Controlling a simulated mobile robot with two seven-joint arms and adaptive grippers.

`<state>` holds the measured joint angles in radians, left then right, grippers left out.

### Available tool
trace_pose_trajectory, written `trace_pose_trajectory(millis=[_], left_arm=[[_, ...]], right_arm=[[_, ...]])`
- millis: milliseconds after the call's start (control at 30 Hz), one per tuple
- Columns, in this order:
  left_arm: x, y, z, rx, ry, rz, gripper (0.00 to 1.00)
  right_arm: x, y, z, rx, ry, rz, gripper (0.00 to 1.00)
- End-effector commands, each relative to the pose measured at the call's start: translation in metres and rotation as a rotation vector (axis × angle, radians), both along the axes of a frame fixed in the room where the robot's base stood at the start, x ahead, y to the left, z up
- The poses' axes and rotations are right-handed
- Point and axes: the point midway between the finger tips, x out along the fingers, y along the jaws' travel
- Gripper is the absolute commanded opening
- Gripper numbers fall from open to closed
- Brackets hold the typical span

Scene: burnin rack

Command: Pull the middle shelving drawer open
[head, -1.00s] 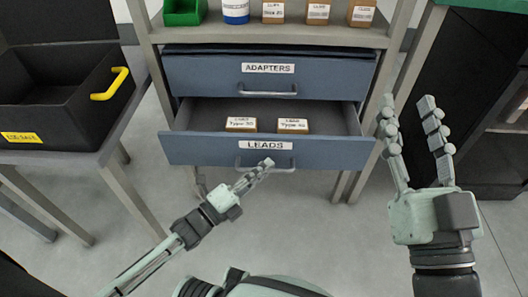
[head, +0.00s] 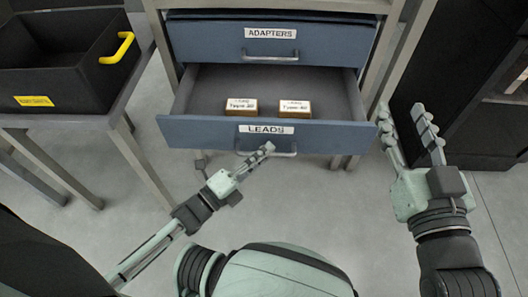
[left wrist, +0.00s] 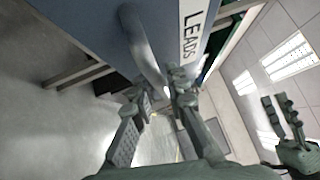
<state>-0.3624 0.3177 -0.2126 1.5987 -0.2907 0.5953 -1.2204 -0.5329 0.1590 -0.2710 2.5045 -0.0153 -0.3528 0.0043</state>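The drawer labelled LEADS (head: 186,130) is blue and stands well out below the closed ADAPTERS drawer (head: 200,42). Its handle (head: 285,154) is a grey bar under the label; it also shows in the left wrist view (left wrist: 138,45). My right gripper (head: 403,108) is open and empty, just right of the drawer's front corner.
Two small labelled boxes (head: 241,107) (head: 294,108) lie inside the open drawer. A black bin (head: 60,75) with a yellow handle stands on a table at the left. A dark cabinet (head: 465,90) stands at the right. The floor before the drawer is clear.

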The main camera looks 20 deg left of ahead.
Motion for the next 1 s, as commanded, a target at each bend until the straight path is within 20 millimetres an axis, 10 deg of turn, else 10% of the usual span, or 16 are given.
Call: trace_pose_trajectory(millis=[433, 1000], left_arm=[[-0.003, 0.002, -0.001, 0.0, 0.0, 0.0, 0.31], [-0.064, 0.036, -0.01, 0.0, 0.0, 0.0, 0.31]], right_arm=[[0.0, 0.0, 0.0, 0.0, -0.002, -0.001, 0.4], [0.0, 0.0, 0.0, 0.001, -0.002, 0.0, 0.4]])
